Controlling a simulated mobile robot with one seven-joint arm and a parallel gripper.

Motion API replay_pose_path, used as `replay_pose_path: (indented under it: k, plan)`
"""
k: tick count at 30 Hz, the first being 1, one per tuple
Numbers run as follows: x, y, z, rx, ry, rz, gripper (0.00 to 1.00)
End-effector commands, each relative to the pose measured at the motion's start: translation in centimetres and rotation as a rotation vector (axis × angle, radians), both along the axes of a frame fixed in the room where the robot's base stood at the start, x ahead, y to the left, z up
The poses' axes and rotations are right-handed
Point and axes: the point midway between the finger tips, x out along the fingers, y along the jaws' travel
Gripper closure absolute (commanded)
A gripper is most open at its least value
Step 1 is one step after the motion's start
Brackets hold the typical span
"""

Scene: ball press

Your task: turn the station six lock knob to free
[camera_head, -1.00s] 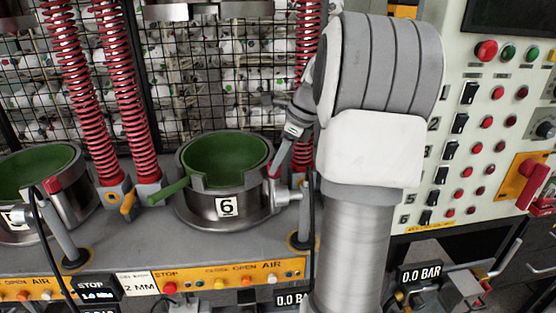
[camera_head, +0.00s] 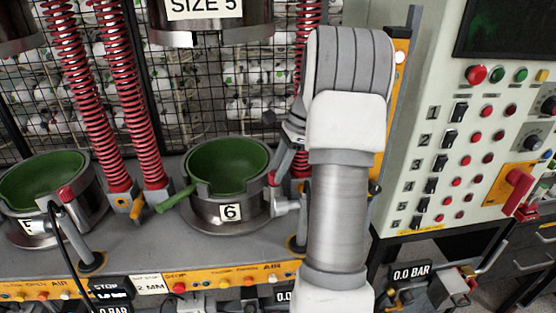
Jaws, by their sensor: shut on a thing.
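The station six mould, a steel pot (camera_head: 222,212) with a green lining and a "6" label, stands on the grey bench left of my arm. Its green handle (camera_head: 178,199) points to the left. At its right side is a silver fitting (camera_head: 287,206), and a small red part, seemingly the lock knob (camera_head: 272,179), shows at my fingertips. My gripper (camera_head: 278,170) reaches down there and is shut on what appears to be this knob. My wrist and forearm hide much of the gripper and the post, so the knob's turned position cannot be told.
The neighbouring mould (camera_head: 75,210) with its red-topped post stands at left. Red springs (camera_head: 134,110) rise behind. A press head labelled "SIZE 5" (camera_head: 205,8) hangs above. A control panel (camera_head: 455,205) stands at right. Buttons (camera_head: 178,288) line the bench front.

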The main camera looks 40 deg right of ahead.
Motion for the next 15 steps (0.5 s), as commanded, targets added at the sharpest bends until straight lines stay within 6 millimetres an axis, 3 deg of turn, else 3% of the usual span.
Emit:
replay_pose_path:
  k: [15]
  plan:
    - [0.15,-0.08,0.09,-0.001,-0.002,0.133,1.0]
